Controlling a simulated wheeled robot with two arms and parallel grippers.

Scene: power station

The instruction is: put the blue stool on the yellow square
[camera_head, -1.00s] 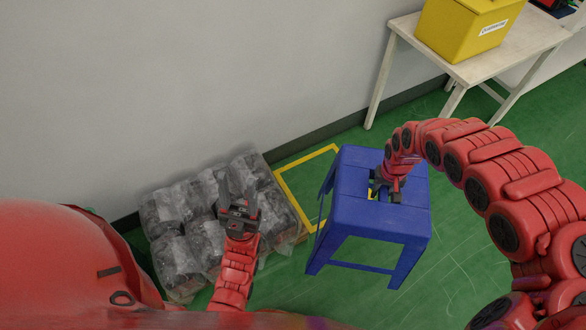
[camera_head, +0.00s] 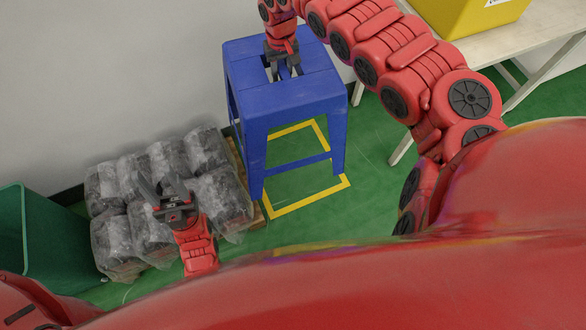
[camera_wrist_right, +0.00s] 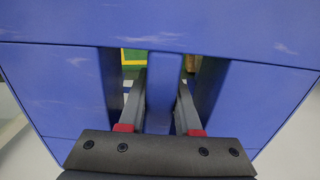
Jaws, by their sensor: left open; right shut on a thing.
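The blue stool (camera_head: 282,98) is upright in the upper middle of the head view, over the yellow square (camera_head: 308,200) outlined on the green floor. Yellow lines show between and beside its legs; its front left leg appears at or just outside the left side. I cannot tell whether its feet touch the floor. My right gripper (camera_head: 284,72) is shut on the stool at the slots in its seat. The right wrist view shows both fingers (camera_wrist_right: 161,84) in the slots of the blue seat (camera_wrist_right: 60,80). My left gripper (camera_head: 167,190) is open and empty above wrapped bags.
Several plastic-wrapped dark bags (camera_head: 150,232) lie on a pallet left of the square. A green bin (camera_head: 50,240) stands at far left. A pale table (camera_head: 530,45) with a yellow box (camera_head: 460,15) is at upper right. Green floor is free right of the square.

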